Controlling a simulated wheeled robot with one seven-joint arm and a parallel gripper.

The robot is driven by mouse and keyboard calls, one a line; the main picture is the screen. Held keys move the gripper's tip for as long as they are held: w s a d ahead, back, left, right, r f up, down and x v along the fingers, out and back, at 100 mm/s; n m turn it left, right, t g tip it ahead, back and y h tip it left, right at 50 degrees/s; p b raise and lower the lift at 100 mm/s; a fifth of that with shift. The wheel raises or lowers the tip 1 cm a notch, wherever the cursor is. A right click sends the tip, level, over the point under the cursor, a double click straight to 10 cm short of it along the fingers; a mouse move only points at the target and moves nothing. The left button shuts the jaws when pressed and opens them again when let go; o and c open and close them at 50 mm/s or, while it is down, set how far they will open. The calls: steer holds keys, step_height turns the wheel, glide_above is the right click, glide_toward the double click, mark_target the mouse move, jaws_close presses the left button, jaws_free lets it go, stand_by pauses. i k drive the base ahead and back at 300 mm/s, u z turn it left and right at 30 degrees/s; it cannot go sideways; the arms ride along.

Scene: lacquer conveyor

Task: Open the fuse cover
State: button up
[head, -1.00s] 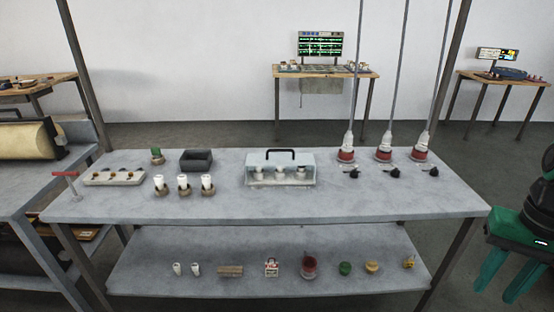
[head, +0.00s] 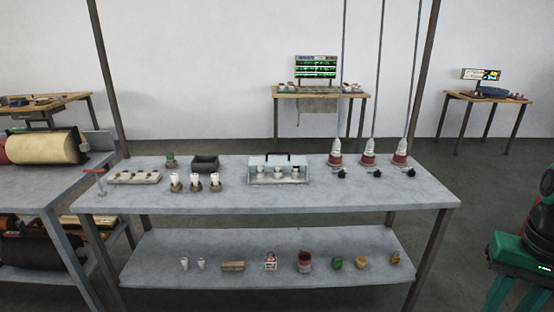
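The fuse cover (head: 258,161) is a clear box with a dark handle (head: 279,156) on top. It stands shut near the middle of the grey workbench (head: 330,198), with several white fuses (head: 279,173) showing inside it. My gripper (head: 512,295) shows at the lower right edge with green fingers pointing down, partly cut off by the frame. It is well to the right of the bench and apart from the cover. Whether its fingers are open or shut is unclear here.
Red-and-white plugs (head: 369,158) hang on cables at the bench's right, with black knobs before them. White cylinders in holders (head: 195,183) and a dark tray (head: 205,164) stand left of the cover. A roller machine (head: 45,147) adjoins the left. A lower shelf (head: 330,280) holds small items.

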mark_target(265, 163)
steer(key=k, duration=0.7)
steer(key=u, duration=0.65)
steer(key=i, duration=2.15)
steer(key=z, duration=0.65)
